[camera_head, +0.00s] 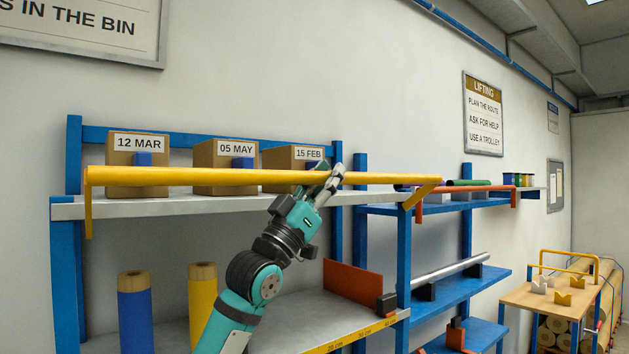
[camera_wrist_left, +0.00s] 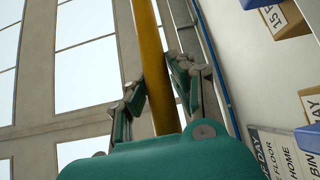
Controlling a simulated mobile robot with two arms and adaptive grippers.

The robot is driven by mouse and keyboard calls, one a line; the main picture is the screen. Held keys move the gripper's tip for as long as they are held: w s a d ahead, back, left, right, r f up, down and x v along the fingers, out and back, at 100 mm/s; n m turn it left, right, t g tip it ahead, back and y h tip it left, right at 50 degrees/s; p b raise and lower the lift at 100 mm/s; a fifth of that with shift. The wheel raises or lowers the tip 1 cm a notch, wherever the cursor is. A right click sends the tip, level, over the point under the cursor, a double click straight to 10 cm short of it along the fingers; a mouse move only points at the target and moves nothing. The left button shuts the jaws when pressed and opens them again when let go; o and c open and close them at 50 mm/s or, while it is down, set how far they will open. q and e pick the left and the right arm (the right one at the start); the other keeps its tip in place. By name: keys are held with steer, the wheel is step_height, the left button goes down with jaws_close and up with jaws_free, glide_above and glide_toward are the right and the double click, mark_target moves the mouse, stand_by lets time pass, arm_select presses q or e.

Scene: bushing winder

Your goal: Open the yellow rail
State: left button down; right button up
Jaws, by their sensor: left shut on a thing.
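The yellow rail (camera_head: 230,176) is a long bar running across the front of the upper shelf in the head view, with a bent-down end at each side. My left gripper (camera_head: 332,178) is shut on the rail, right of its middle. In the left wrist view the rail (camera_wrist_left: 150,60) passes between the two fingers of my left gripper (camera_wrist_left: 152,95). Behind the rail stand cardboard boxes labelled 12 MAR (camera_head: 138,150), 05 MAY (camera_head: 224,155) and 15 FEB (camera_head: 290,157). My right gripper is not in view.
The grey upper shelf (camera_head: 150,207) lies just under the rail, between blue posts (camera_head: 66,270). Blue and yellow rolls (camera_head: 135,315) stand on the lower shelf. A second blue rack (camera_head: 455,292) is to the right, and a wooden trolley (camera_head: 550,299) stands further right.

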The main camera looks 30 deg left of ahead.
arm_select(q)
steer(key=shift+d+f+m+g+h, duration=0.1)
steer(key=shift+f+m+g+h, duration=0.3)
steer(key=shift+m+h, duration=0.5)
steer(key=shift+s+d+f+b, duration=0.15)
steer(key=shift+d+f+b, duration=0.2)
steer(key=shift+f+b, duration=0.25)
steer(key=shift+s+d+f+b, duration=0.15)
steer(key=shift+d+f+b, duration=0.25)
steer(key=shift+f, duration=0.45)
steer(key=shift+s+d+f+b, duration=0.15)
steer(key=shift+d+f+b, duration=0.1)
steer(key=shift+f+b, duration=0.4)
steer(key=shift+f, duration=0.1)
steer(key=c, duration=1.1)
jaws_free()
